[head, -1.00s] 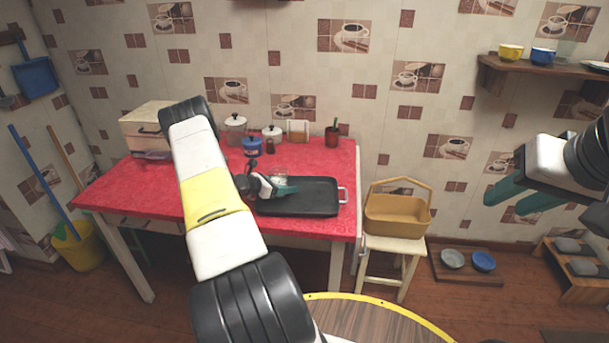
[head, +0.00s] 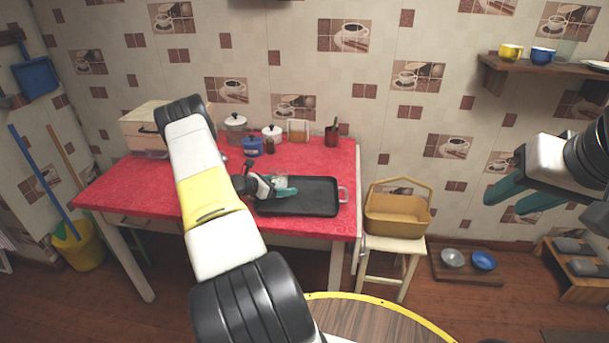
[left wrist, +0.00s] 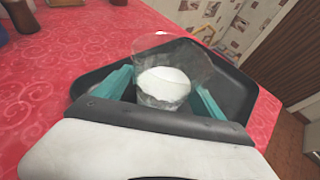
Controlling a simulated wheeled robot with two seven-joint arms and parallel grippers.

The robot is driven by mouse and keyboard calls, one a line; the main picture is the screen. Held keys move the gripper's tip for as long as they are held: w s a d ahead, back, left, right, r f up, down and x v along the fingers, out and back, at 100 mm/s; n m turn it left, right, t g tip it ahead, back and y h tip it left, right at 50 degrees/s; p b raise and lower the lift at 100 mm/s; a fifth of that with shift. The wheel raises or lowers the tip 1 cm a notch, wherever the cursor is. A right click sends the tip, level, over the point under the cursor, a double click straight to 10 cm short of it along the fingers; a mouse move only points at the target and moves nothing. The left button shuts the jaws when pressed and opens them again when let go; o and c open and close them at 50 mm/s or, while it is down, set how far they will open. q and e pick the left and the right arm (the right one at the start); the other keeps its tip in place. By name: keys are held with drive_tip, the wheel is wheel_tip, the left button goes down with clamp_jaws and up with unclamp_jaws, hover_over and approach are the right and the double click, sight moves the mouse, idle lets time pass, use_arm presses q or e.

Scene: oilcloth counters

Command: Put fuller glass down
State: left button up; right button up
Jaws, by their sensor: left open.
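A clear glass with white contents (left wrist: 165,85) stands on the black tray (left wrist: 235,92) in the left wrist view. It is between the two teal fingers of my left gripper (left wrist: 160,92), which are open with the glass between them. In the head view the black tray (head: 322,197) lies on the red counter, and my left gripper (head: 284,188) is at its left end; the glass there is mostly hidden by the gripper. A second glass cannot be made out. My right gripper (head: 510,187) hangs in the air at the right, its teal fingers seen from the side with no object visible.
On the red counter (head: 115,190) stand a blue pot (head: 252,146), white canisters and a dark red cup (head: 332,134) at the back. A tan basket (head: 398,216) sits on a stool to the right. The tray's right half is clear.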

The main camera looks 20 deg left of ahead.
use_arm(q)
drive_tip(key=v, duration=1)
drive_tip(key=shift+s+a+r, duration=0.1)
drive_tip(key=shift+s+a, duration=0.05)
drive_tip(key=shift+s, duration=0.2)
